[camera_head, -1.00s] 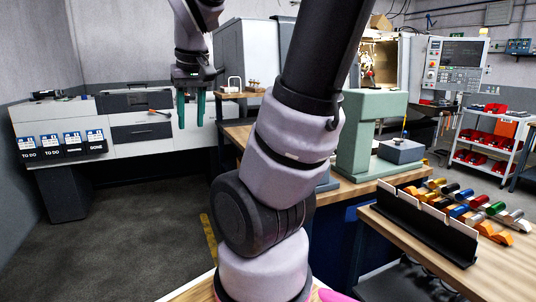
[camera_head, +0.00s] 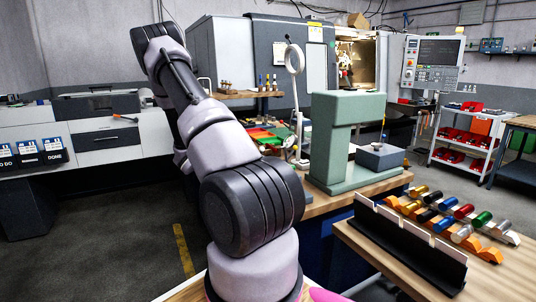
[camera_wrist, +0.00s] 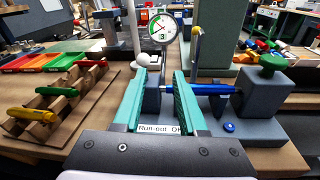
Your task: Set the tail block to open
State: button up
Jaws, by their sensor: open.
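In the wrist view, a grey-blue block with a green knob (camera_wrist: 265,92), which looks like the tail block, stands right of my gripper (camera_wrist: 158,76). A blue bar (camera_wrist: 212,89) runs left from it towards a dark blue block (camera_wrist: 152,94) seen between my fingers. My teal fingers are open, and I cannot tell whether they touch anything. A round dial gauge (camera_wrist: 162,28) stands above and beyond them. A "Run-out OK" label (camera_wrist: 160,128) lies below. In the head view my gripper is hidden behind my arm.
A wooden rack (camera_wrist: 62,98) with coloured tools stands left in the wrist view. A green machine frame (camera_head: 325,145) rises from the bench in the head view. A black rack (camera_head: 412,245) and several coloured parts lie on the front-right table.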

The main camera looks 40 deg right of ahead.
jog(key=f+n, duration=0.1)
jog(key=w+d+f+t+h, duration=0.1)
jog(key=f+n, duration=0.1)
jog(key=shift+w+d+n+t, duration=0.3)
jog(key=shift+w+d+t, duration=0.1)
jog(key=d, duration=0.7)
jog(key=s+d, duration=0.1)
jog(key=d, duration=0.2)
jog(key=shift+s+d, duration=0.1)
jog(key=shift+d, duration=0.1)
grip_shut()
dwell(0.6)
